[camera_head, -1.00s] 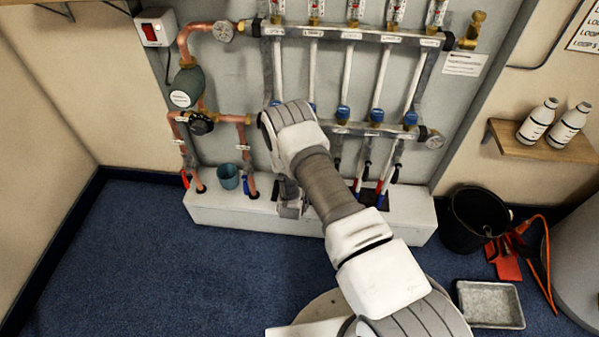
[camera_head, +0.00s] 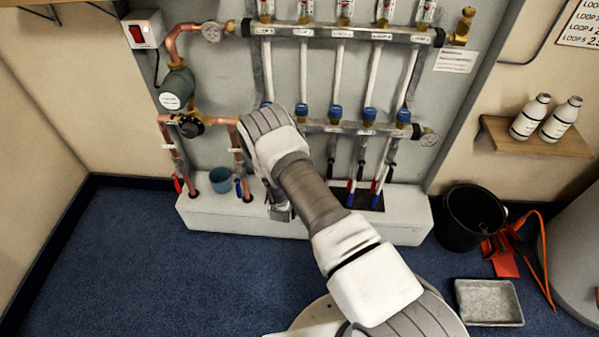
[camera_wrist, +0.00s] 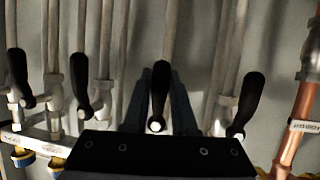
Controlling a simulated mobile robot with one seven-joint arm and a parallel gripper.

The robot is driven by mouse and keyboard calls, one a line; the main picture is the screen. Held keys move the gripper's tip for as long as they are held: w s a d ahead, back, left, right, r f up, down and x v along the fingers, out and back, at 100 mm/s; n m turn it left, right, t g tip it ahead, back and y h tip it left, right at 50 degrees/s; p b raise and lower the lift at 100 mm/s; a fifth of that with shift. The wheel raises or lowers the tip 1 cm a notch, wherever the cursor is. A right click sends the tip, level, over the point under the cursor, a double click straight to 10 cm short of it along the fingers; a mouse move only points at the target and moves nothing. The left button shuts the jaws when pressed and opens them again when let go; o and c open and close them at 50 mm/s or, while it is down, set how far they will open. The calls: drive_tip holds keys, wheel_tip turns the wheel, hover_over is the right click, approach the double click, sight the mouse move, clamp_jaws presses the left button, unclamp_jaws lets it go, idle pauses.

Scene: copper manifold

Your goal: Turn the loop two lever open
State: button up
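In the wrist view a row of black lever handles stands against the pipes. The handle second from the copper pipe, apparently the loop two lever (camera_wrist: 160,95), lies between the two dark fingers of my gripper (camera_wrist: 166,105). The fingers stand on either side of it and look spread; whether they touch it is unclear. Neighbouring levers show on the right (camera_wrist: 240,105) and left (camera_wrist: 80,85). In the head view my gripper (camera_head: 281,208) is low in front of the manifold's lower left part, and my arm hides the loop two lever there.
A copper pipe (camera_wrist: 297,125) stands right of the levers in the wrist view. In the head view a blue cup (camera_head: 220,180) stands on the white ledge (camera_head: 310,228) left of my gripper. A black bucket (camera_head: 472,218) and grey tray (camera_head: 488,302) are on the floor at right.

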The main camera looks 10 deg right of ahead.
drive_tip(key=o, duration=0.4)
drive_tip(key=p+v, duration=0.4)
drive_tip(key=v, duration=1.3)
drive_tip(key=shift+s+r+p, duration=0.1)
drive_tip(key=shift+s+p, duration=0.05)
drive_tip(key=shift+p, duration=0.15)
